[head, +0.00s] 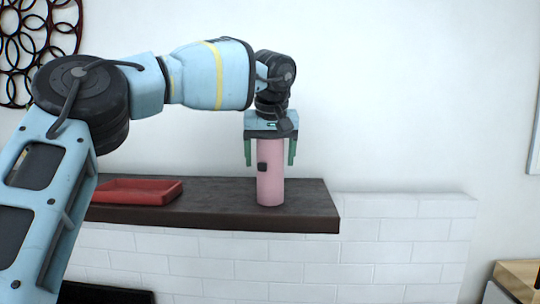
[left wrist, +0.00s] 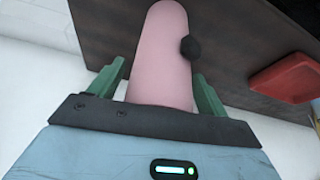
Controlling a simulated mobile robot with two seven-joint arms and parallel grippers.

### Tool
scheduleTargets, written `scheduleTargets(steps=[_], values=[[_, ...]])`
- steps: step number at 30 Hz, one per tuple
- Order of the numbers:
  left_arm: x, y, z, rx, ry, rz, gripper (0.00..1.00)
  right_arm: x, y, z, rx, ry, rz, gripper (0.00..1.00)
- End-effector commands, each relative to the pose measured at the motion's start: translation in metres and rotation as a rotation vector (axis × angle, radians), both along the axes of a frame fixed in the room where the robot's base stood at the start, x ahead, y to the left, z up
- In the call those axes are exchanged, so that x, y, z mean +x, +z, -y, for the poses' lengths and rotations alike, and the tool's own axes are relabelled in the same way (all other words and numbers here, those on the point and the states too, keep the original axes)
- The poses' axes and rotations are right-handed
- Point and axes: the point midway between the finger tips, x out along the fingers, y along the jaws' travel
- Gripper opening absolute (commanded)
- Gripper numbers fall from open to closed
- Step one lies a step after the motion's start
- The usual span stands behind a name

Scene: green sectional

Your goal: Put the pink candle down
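The pink candle (head: 270,178) is a tall upright cylinder with a small dark patch on its side. In the head view its base appears to rest on the dark mantel shelf (head: 225,212), near the right end. My left gripper (head: 270,160) points down over the candle's top, with one green finger on each side. Gaps show between the fingers and the candle, so it is open around it. The left wrist view also shows the candle (left wrist: 158,50) between the two spread fingers (left wrist: 157,88). My right gripper is out of view.
A red tray (head: 140,191) lies on the shelf to the left of the candle; it also shows in the left wrist view (left wrist: 288,78). The shelf's right end is close to the candle. White brick (head: 400,240) lies below, and a wall stands behind.

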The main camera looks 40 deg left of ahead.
Motion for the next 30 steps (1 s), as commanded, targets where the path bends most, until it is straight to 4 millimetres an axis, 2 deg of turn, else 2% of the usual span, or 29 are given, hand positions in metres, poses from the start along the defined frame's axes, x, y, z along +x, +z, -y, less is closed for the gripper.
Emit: scheduleTargets(steps=[5, 10, 17, 21, 30], values=[[0.0, 0.001, 0.0, 0.0, 0.0, 0.0, 0.77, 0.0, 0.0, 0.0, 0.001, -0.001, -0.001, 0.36], [-0.002, 0.013, 0.003, 0.001, 0.001, 0.003, 0.77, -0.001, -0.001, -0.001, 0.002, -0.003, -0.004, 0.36], [-0.013, 0.051, 0.015, -0.003, -0.001, 0.004, 0.77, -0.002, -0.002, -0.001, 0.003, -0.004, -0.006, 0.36], [-0.02, 0.074, 0.021, -0.003, -0.001, 0.003, 0.77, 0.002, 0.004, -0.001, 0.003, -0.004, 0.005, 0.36], [-0.029, 0.107, 0.031, 0.0, -0.001, 0.003, 0.77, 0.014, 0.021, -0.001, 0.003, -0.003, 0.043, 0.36]])
